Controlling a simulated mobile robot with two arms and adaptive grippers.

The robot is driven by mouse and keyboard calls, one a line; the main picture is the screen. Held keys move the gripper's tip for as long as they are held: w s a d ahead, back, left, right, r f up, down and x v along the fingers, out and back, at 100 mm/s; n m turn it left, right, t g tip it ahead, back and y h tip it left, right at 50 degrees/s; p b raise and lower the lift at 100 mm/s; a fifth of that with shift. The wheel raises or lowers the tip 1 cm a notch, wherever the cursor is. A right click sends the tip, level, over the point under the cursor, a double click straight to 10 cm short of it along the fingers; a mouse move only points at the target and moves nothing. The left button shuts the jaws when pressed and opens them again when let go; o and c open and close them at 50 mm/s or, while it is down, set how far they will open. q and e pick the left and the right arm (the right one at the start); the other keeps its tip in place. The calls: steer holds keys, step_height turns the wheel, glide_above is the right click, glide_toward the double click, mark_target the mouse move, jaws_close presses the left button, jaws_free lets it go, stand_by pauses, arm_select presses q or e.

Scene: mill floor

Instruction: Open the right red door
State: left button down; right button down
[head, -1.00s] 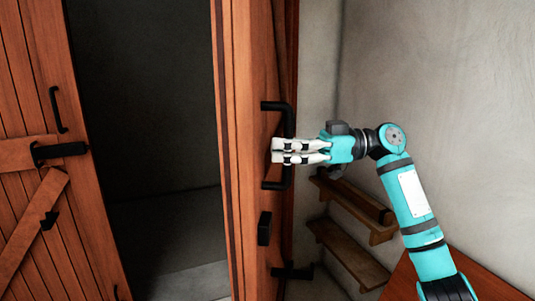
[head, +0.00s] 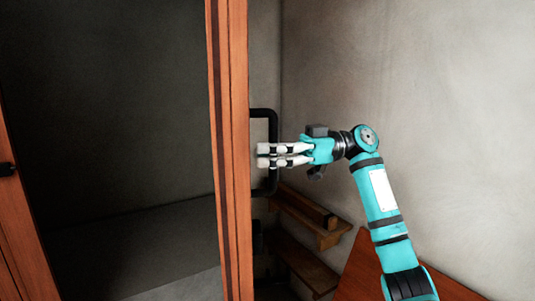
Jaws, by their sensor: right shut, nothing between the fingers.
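The right red door (head: 229,150) stands ajar and is seen nearly edge-on, with a dark opening to its left. Its black bar handle (head: 263,113) sticks out on the right side. My right gripper (head: 262,155) is shut, its white fingers lying across the handle's upright bar with their tips close to the door's face. Nothing is between the fingers; whether they touch the handle is not clear. The left door (head: 22,245) shows only as a strip at the left edge. My left gripper is not in view.
Wooden shelves (head: 310,268) stand against the wall behind the door, below my right gripper. A reddish wooden surface (head: 365,270) lies at the lower right. The dark space between the doors looks clear. A plain grey wall (head: 450,110) closes the right side.

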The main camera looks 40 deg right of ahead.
steer(key=c, duration=1.2)
jaws_free()
steer(key=shift+w, duration=0.2)
steer(key=shift+c, duration=0.2)
steer(key=shift+s, duration=0.1)
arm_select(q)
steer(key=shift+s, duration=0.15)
arm_select(e)
steer(key=v, duration=1.2)
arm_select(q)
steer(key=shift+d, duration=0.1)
